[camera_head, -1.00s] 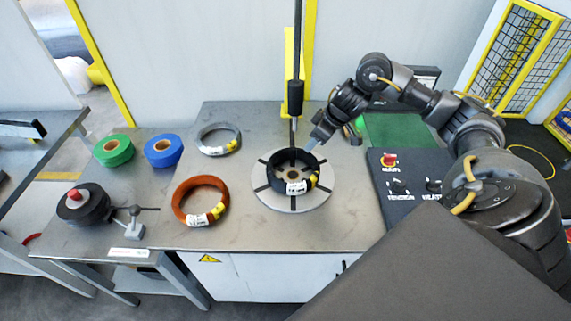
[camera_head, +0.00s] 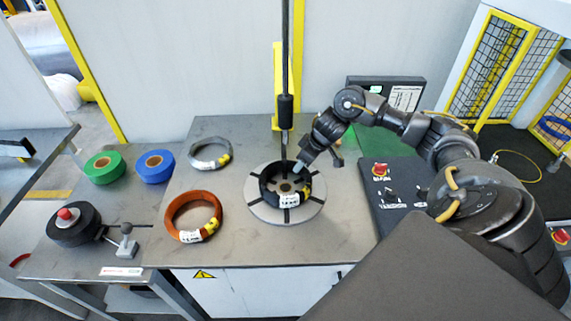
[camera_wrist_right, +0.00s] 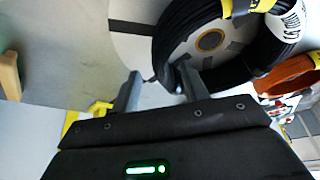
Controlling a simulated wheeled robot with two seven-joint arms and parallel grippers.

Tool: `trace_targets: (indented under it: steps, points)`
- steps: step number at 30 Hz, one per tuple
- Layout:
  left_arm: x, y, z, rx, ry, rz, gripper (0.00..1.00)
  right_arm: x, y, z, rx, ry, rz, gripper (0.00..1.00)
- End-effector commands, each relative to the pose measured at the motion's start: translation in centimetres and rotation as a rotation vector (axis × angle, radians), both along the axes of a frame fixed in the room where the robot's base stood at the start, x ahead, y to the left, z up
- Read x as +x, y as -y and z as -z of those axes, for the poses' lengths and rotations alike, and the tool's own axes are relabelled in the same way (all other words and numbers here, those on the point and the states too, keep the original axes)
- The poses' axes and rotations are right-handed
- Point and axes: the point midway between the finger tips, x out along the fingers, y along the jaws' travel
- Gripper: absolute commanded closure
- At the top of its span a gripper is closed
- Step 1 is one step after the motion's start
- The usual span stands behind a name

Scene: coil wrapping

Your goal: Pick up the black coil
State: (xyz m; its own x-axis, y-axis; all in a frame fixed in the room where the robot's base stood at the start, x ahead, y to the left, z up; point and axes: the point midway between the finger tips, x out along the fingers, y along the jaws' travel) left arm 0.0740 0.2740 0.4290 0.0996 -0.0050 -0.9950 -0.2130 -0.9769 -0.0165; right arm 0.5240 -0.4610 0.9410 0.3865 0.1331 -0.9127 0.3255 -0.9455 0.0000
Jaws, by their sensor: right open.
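The black coil (camera_head: 274,196) lies flat on the round grey turntable (camera_head: 252,208) in the middle of the table. It has a white label and yellow tape. In the right wrist view the coil (camera_wrist_right: 175,45) fills the upper middle, with the turntable (camera_wrist_right: 130,14) under it. My right gripper (camera_head: 299,168) is at the coil's back right edge. In the wrist view the right gripper (camera_wrist_right: 160,82) is open, with one finger beside the coil's outer side and the other at or over its ring. Whether it touches is unclear. My left gripper is not in view.
An orange coil (camera_head: 173,212) and a grey coil (camera_head: 193,158) lie left of the turntable. Green (camera_head: 105,168) and blue (camera_head: 155,167) tape rolls sit further left. A black vertical rod (camera_head: 285,60) stands behind the turntable. A control panel (camera_head: 385,218) is at the right.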

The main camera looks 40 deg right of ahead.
Motion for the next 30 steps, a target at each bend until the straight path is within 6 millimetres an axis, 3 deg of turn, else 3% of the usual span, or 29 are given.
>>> trace_targets:
  steps: [6,15,25,30]
  points:
    - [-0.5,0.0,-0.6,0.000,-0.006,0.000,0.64,1.0,-0.5,2.7,0.002,-0.002,0.000,0.55]
    - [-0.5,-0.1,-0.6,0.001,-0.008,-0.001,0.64,1.2,-0.5,3.2,0.000,0.000,-0.001,0.55]
    - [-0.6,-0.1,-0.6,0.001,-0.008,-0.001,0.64,1.2,-0.5,3.2,0.000,0.000,0.000,0.97]
    - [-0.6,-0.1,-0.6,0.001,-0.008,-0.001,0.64,1.2,-0.5,3.2,-0.001,0.000,0.000,1.00]
